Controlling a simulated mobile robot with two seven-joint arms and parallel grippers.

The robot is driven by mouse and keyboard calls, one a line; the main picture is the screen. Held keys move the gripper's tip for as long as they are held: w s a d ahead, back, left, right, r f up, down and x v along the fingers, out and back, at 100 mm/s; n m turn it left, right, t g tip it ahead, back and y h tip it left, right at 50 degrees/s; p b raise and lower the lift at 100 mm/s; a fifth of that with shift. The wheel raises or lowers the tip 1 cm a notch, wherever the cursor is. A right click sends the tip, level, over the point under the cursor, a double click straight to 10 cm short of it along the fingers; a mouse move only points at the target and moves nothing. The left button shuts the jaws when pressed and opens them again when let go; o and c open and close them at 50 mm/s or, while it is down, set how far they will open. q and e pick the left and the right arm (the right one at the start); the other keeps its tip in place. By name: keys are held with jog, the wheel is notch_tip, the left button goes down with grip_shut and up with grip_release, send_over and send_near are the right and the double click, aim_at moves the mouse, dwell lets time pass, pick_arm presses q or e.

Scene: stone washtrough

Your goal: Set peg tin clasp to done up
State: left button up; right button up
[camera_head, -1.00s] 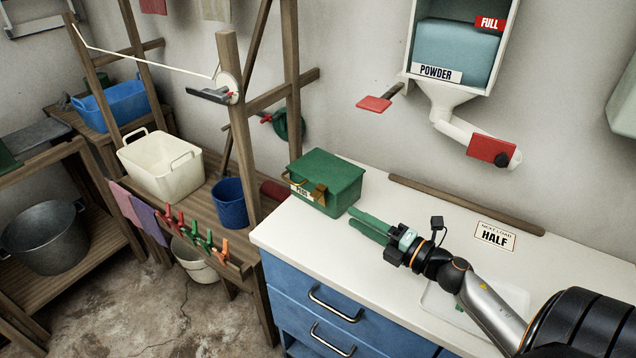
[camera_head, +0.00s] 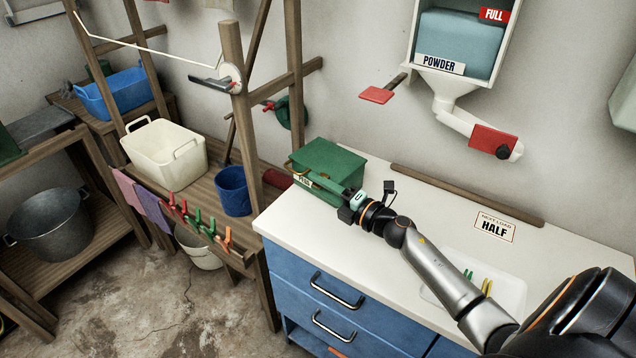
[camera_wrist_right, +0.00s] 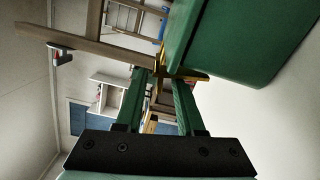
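The green peg tin (camera_head: 340,161) with its lid down stands at the counter's back left corner, a small "PEGS" label (camera_head: 304,181) on its front. My right gripper (camera_head: 318,180) has its green fingers across the tin's front, covering most of the clasp area in the head view. In the right wrist view, the two fingers (camera_wrist_right: 158,78) are apart, with their tips close to a brass clasp part (camera_wrist_right: 184,73) at the tin's edge (camera_wrist_right: 240,45). I cannot tell whether they touch it or how the clasp is set. My left gripper is out of view.
A white tray (camera_head: 515,292) with several pegs lies on the white counter (camera_head: 400,215). A wooden strip (camera_head: 465,194) runs along the wall. The powder dispenser (camera_head: 458,55) hangs above. A wooden post (camera_head: 243,130) stands left of the tin.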

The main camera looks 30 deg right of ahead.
jog(key=shift+w+a, duration=0.15)
jog(key=shift+w, duration=0.2)
grip_shut()
dwell(0.5)
